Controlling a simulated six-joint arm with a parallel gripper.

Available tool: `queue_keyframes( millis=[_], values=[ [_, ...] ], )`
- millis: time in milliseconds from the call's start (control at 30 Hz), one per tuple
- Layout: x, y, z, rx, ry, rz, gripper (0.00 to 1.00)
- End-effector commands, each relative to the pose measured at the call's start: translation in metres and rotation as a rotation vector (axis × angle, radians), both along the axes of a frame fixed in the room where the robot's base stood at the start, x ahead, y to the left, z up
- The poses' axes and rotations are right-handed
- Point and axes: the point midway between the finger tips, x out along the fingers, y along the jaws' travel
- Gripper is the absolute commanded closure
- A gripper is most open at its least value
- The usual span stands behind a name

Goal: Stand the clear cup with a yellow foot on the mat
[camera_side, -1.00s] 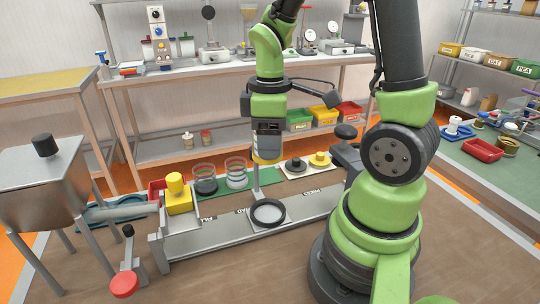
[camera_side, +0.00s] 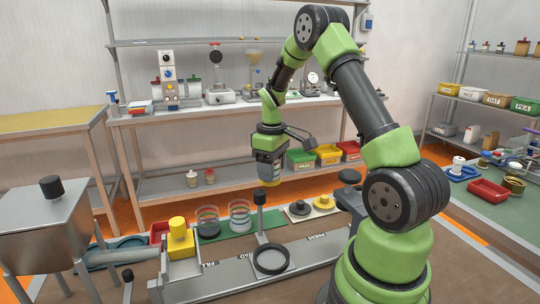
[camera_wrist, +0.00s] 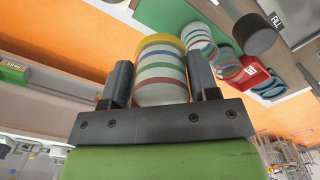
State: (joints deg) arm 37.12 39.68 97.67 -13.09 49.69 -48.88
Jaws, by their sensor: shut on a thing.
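My gripper (camera_side: 268,166) is shut on a clear cup (camera_wrist: 161,75) with coloured bands and a yellow foot. In the side view, the cup's yellow foot (camera_side: 271,182) points down, held in the air above and behind the black-topped post (camera_side: 260,198). My fingers (camera_wrist: 160,88) press the cup from both sides in the wrist view. The green mat (camera_side: 225,226) lies below and to the left. It bears a banded cup with a dark foot (camera_side: 208,224) and another with a pale foot (camera_side: 240,216). The mat also shows in the wrist view (camera_wrist: 160,12).
A dark ring (camera_side: 271,260) sits on the grey rail beside the post. A yellow block (camera_side: 179,236) and red bin (camera_side: 160,231) stand left of the mat. Black and yellow knobbed discs (camera_side: 323,201) lie on a pale plate at its right.

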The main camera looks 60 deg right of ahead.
Motion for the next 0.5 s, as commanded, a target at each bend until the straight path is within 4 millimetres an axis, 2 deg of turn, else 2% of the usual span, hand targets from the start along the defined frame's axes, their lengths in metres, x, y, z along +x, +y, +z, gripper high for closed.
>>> queue_keyframes(
  millis=[100,200,500],
  values=[
    [-0.001,0.001,-0.029,0.004,0.005,0.001,0.70],
    [-0.001,0.001,-0.046,0.002,0.003,0.000,0.70],
    [0.000,0.001,-0.069,0.000,0.001,0.001,0.70]
  ],
)
